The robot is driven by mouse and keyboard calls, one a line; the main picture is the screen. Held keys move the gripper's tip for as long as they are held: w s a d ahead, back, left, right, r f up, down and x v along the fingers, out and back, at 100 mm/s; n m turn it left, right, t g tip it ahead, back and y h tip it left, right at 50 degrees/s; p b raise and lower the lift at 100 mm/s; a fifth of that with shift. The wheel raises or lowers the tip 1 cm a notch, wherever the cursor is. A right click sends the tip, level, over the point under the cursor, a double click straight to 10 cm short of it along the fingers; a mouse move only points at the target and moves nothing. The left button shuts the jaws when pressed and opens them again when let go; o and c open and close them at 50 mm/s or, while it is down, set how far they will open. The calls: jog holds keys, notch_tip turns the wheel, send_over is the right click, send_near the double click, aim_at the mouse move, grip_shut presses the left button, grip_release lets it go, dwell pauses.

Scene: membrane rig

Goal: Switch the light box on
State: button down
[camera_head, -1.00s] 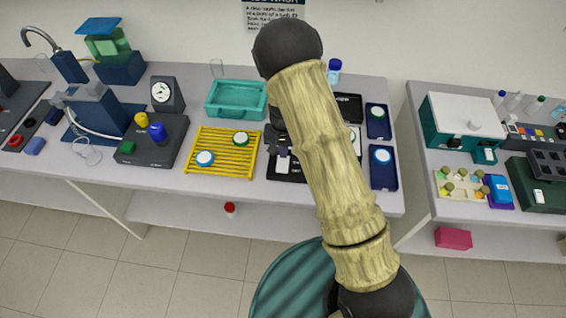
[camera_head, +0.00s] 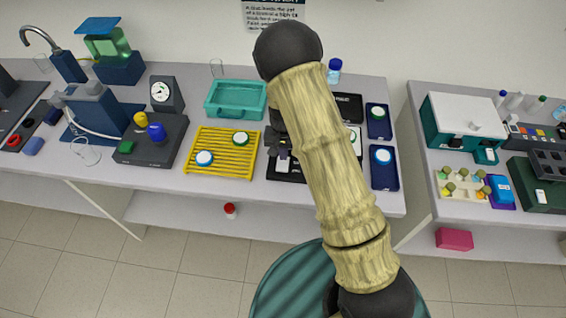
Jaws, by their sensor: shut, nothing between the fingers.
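A flat black unit (camera_head: 272,172), which I take to be the light box, lies on the bench partly behind my arm. A small pale patch (camera_head: 284,165), perhaps its switch, shows near its front left. My gripper (camera_head: 281,153) is dark and shut, with nothing between its fingers. It points down over the left part of this unit, just above the pale patch in the picture. I cannot tell whether it touches. My arm hides most of the unit's middle, and I cannot tell whether it is lit.
A yellow rack (camera_head: 222,168) with two round-capped items stands close left of the gripper. A teal tray (camera_head: 236,114) is behind it. Two blue trays (camera_head: 384,177) with round items lie right of my arm. A gap separates this bench from the right bench (camera_head: 420,105).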

jog(key=shift+r+p, duration=2.55)
jog(key=shift+r, duration=0.9)
jog(key=s+d+r+n+t+b, duration=0.1)
jog(key=s+d+r+b, duration=0.1)
jog(key=s+d+r, duration=0.3)
jog(key=s+d+r+n+t+b, duration=0.1)
jog(key=s+d+r+b, duration=0.1)
jog(key=s+d+r, duration=0.3)
jog(key=s+r, duration=0.4)
jog(key=s, duration=0.4)
jog(key=shift+s+d+t, duration=0.15)
jog(key=shift+d+t, duration=0.15)
jog(key=shift+d, duration=0.05)
